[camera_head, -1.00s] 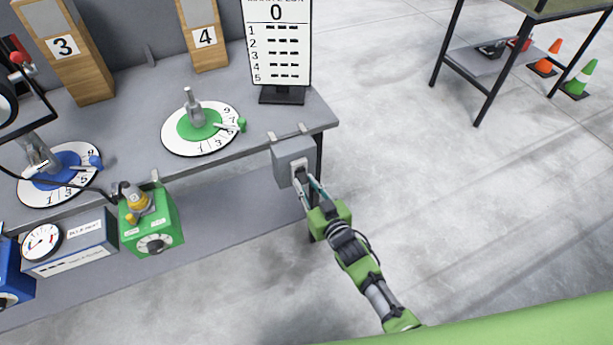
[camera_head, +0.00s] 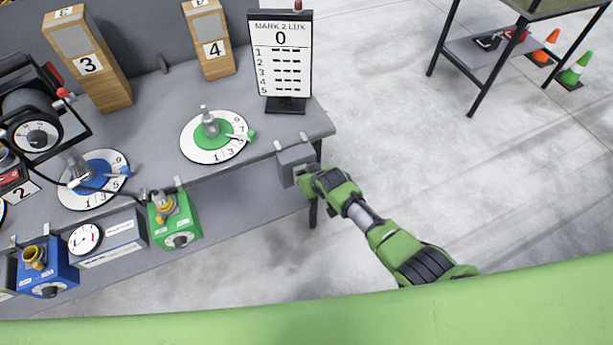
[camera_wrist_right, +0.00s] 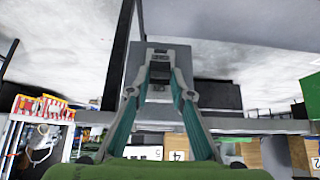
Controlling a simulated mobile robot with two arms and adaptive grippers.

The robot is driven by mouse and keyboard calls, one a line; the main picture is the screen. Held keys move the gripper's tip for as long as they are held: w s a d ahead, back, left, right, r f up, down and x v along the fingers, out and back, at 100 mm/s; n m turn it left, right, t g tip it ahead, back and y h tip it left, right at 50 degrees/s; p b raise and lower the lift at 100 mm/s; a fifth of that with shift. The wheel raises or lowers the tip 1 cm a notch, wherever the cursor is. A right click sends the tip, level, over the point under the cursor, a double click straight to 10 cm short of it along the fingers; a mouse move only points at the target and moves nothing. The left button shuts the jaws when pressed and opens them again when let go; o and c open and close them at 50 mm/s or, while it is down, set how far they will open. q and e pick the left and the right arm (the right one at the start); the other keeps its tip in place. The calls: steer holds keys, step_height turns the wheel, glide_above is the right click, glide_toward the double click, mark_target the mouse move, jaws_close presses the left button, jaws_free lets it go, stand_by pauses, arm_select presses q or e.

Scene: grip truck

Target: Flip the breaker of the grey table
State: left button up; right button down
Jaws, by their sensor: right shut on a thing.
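The grey breaker box (camera_head: 294,161) hangs at the front right corner of the grey table (camera_head: 150,103). My right gripper (camera_head: 304,177) is right at the box's front, and its own green body hides the fingertips and the lever in the head view. In the right wrist view the box (camera_wrist_right: 184,60) appears with its black lever (camera_wrist_right: 159,72) in the middle. The two fingers of my right gripper (camera_wrist_right: 160,82) close in on either side of this lever and are shut on it. I cannot tell the lever's exact position. My left gripper is not in view.
A green dial (camera_head: 214,136), a blue dial (camera_head: 93,179) and a score board (camera_head: 281,62) stand on the table. A green box (camera_head: 174,214) and a blue box (camera_head: 47,266) hang on its front edge. Open floor lies to the right.

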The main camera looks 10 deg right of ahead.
steer(key=shift+w+r+g, duration=0.1)
steer(key=shift+g, duration=0.4)
steer(key=c, duration=1.8)
jaws_free()
steer(key=shift+v, duration=6)
steer(key=shift+a, duration=0.2)
